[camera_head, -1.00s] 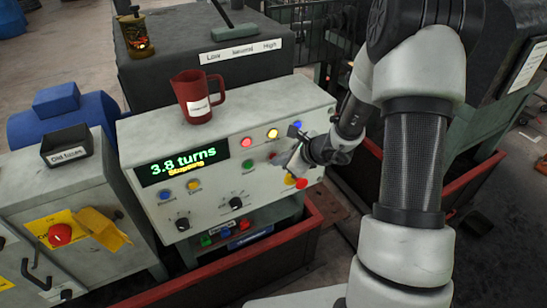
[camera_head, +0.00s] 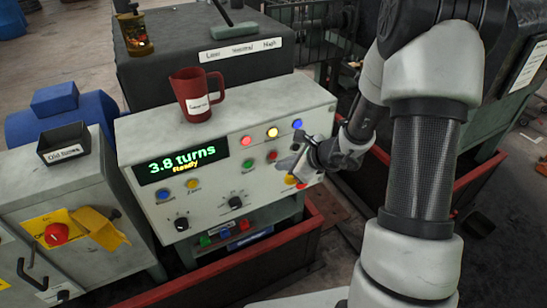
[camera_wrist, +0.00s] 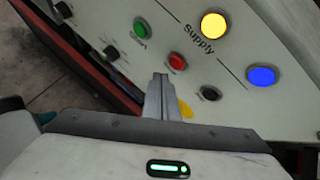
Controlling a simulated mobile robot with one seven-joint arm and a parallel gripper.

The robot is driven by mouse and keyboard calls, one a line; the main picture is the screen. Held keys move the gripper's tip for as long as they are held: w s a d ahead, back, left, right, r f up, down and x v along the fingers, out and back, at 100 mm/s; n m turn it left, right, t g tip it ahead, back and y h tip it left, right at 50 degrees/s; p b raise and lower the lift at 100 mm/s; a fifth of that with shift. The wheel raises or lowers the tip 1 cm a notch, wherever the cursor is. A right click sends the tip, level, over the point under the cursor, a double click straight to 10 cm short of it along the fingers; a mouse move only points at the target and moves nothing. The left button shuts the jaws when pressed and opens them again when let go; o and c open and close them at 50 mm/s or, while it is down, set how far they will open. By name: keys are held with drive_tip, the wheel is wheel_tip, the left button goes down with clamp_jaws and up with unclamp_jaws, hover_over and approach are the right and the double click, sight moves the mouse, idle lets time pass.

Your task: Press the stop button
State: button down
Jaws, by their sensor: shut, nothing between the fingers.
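The control panel (camera_head: 215,205) has a green start button (camera_head: 247,165) with a red button (camera_head: 272,156) right of it. In the wrist view the green button (camera_wrist: 140,27) reads Start, and the red button (camera_wrist: 177,62) has a label too small to read. My gripper (camera_head: 283,163) is shut and empty, in front of the panel's right part, just below the red button. In the wrist view my gripper's fingertips (camera_wrist: 160,76) are just left of the red button's lower edge; contact cannot be told.
A yellow-and-red control (camera_head: 300,184) is at the panel's lower right, partly hidden by my gripper. Lit red, yellow and blue lamps line the upper right. A red mug (camera_head: 197,95) stands on top. A grey cabinet (camera_head: 80,190) with a red switch is at left.

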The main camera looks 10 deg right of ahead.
drive_tip(key=s, duration=0.2)
drive_tip(key=s+d+b, duration=0.1)
drive_tip(key=shift+s+d, duration=0.1)
drive_tip(key=shift+s, duration=0.25)
idle(0.5)
drive_tip(key=s+a+r+n+g+p, duration=0.1)
drive_tip(key=s+a+r+n, duration=0.25)
drive_tip(key=r, duration=0.25)
drive_tip(key=s+a+r+n+g+y+p, duration=0.1)
drive_tip(key=s+a+r+n, duration=0.2)
drive_tip(key=r+n, duration=0.25)
drive_tip(key=s+a+r+n+g+p, duration=0.1)
drive_tip(key=s+a+r+n+p, duration=0.2)
drive_tip(key=r, duration=0.4)
drive_tip(key=s+d+r+n+h+p, duration=0.1)
drive_tip(key=s+d+r+n+h, duration=0.2)
drive_tip(key=s+d+r+n, duration=0.1)
drive_tip(key=s+d+r+n+t+h, duration=0.1)
drive_tip(key=s+d+r+n+h, duration=0.2)
drive_tip(key=s+r+n, duration=0.4)
drive_tip(key=s+d+n, duration=0.1)
drive_tip(key=s, duration=0.1)
drive_tip(key=shift+s+d+n+h+p, duration=0.3)
drive_tip(key=shift+s+n+p, duration=0.05)
drive_tip(key=shift+n, duration=0.05)
